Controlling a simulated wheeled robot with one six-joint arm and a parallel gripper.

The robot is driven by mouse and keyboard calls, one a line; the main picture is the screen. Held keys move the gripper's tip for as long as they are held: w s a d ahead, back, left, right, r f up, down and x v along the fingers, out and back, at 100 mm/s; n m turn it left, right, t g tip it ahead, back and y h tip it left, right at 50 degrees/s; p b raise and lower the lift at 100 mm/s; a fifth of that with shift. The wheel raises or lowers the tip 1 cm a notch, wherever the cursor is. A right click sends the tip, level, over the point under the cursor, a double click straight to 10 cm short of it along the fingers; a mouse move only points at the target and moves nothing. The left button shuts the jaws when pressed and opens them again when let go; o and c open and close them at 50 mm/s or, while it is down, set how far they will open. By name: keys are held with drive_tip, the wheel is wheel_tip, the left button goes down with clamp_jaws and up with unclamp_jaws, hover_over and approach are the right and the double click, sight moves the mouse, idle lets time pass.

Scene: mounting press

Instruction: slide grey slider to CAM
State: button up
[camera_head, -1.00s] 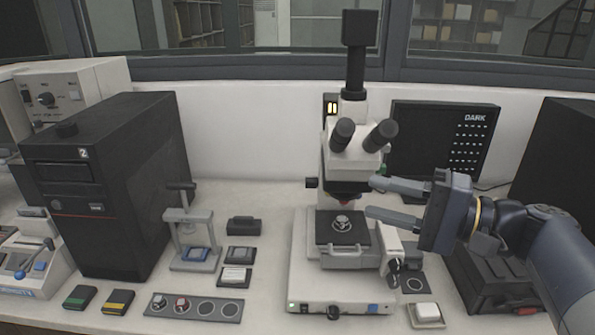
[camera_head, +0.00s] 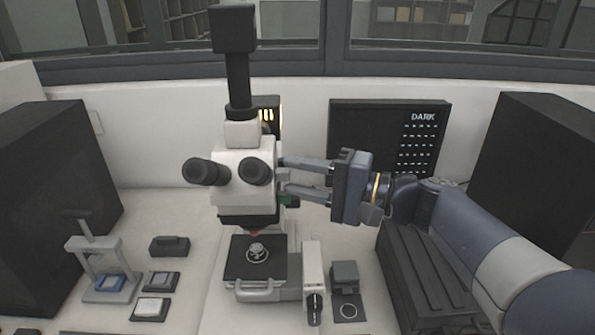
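The white microscope (camera_head: 243,180) stands left of centre, with a black camera tube (camera_head: 236,82) on top and two dark eyepieces. My gripper (camera_head: 284,175) is at the right side of the microscope head. Its two fingers are apart, one above the other, and point left with their tips close to the head. Whether they touch it I cannot tell. I cannot make out the grey slider or a CAM label; the fingers cover part of that side of the head.
A black DARK panel (camera_head: 388,140) stands behind my gripper. The stage (camera_head: 256,259) holds a round metal piece. A small press (camera_head: 105,268) stands at left. A dark ribbed box (camera_head: 425,275) lies below my arm.

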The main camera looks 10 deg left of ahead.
drive_tip(key=shift+a, duration=0.4)
clamp_jaws()
drive_tip(key=shift+w, duration=0.1)
idle(0.3)
